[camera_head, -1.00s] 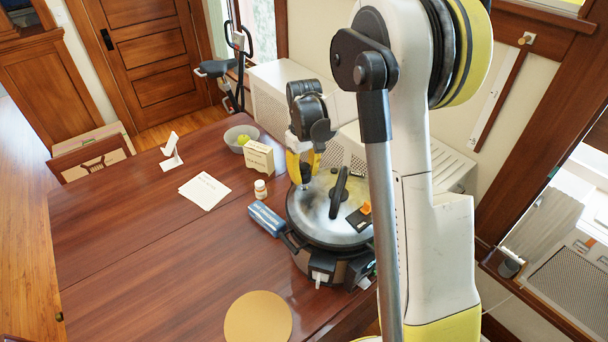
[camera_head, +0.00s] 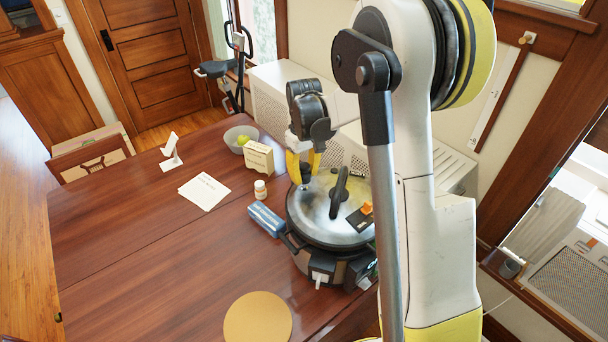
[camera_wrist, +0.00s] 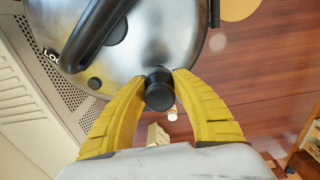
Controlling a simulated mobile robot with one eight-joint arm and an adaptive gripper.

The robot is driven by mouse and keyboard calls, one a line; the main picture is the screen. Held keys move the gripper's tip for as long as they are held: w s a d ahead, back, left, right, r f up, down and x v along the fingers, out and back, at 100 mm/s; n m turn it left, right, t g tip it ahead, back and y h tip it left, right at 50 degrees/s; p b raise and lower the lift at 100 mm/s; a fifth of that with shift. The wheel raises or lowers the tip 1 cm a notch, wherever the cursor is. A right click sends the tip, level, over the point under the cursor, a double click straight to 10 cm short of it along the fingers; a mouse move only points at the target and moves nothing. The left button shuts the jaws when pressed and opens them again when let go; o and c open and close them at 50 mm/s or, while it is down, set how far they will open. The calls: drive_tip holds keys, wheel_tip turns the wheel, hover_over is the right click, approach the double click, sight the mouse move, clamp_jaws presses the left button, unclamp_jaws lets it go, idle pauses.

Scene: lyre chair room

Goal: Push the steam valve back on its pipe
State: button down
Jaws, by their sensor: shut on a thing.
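The steam valve (camera_wrist: 159,85) is a short black knob near the rim of the pressure cooker's silver lid (camera_head: 318,222). My gripper (camera_wrist: 159,74) has its two yellow fingers shut on it, one on each side, in the wrist view. In the head view, my gripper (camera_head: 305,179) reaches down to the far left part of the lid, with the dark valve (camera_head: 306,173) between its fingers. The valve's underside and its pipe are hidden, so I cannot tell how far it sits on the pipe. The pressure cooker (camera_head: 304,255) stands on the wooden table.
The lid's black handle (camera_head: 339,193) stands close to the gripper. A blue box (camera_head: 266,219), a pill bottle (camera_head: 260,189), a cream box (camera_head: 259,157) and a bowl (camera_head: 240,138) are left of the cooker. A round tan mat (camera_head: 258,318) lies in front. The table's left side is mostly clear.

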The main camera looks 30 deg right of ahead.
sight(304, 182)
drive_tip(key=shift+f+b, duration=1.35)
drive_tip(key=shift+f, duration=0.2)
drive_tip(key=c, duration=1)
unclamp_jaws()
wheel_tip(304, 182, up, 12)
drive_tip(key=shift+r, duration=0.1)
